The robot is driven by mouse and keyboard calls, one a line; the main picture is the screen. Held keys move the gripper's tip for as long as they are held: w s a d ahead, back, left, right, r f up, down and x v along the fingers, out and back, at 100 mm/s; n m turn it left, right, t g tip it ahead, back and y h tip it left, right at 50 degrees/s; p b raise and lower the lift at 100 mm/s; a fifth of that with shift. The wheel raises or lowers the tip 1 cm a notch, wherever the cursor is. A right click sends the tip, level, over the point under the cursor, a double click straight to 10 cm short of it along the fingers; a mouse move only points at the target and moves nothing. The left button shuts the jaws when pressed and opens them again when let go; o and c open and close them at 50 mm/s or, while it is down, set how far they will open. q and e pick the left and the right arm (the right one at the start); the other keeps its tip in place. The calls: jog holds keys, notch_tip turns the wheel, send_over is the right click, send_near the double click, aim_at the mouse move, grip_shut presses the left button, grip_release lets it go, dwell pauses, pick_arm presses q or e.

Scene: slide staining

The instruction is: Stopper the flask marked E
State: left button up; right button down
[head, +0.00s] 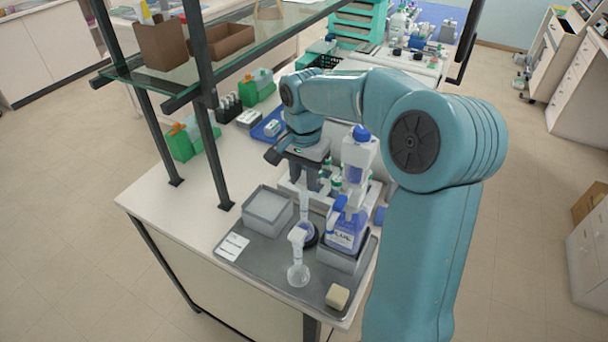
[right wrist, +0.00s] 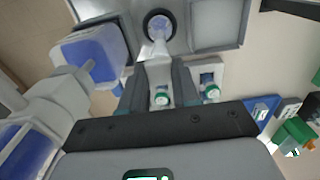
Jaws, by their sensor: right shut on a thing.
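My right gripper (head: 304,186) points down over the grey tray (head: 262,284) and is shut on a clear, pale piece (head: 304,205). In the right wrist view the piece shows between the fingers (right wrist: 158,72). Beyond it stands a small flask with blue liquid (right wrist: 158,26) in a black ring (right wrist: 148,14). The piece lines up with this flask's mouth; I cannot tell whether they touch. A second clear flask (head: 298,275) with a long neck stands at the tray's front, without visible liquid. I cannot read a letter E on either flask. My left gripper is not in view.
Another blue-capped bottle (head: 358,158) stands behind, close to my right arm. A pale block (head: 337,297) lies at the front right. A glass shelf (head: 240,55) overhangs the bench's left.

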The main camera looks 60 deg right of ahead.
jog(key=shift+f+b, duration=0.45)
jog(key=shift+f, duration=0.2)
dwell(0.8)
jog(key=shift+c, duration=1.8)
grip_release()
jog(key=shift+r, duration=0.1)
jog(key=shift+r+p, duration=2.55)
jog(key=shift+r, duration=0.45)
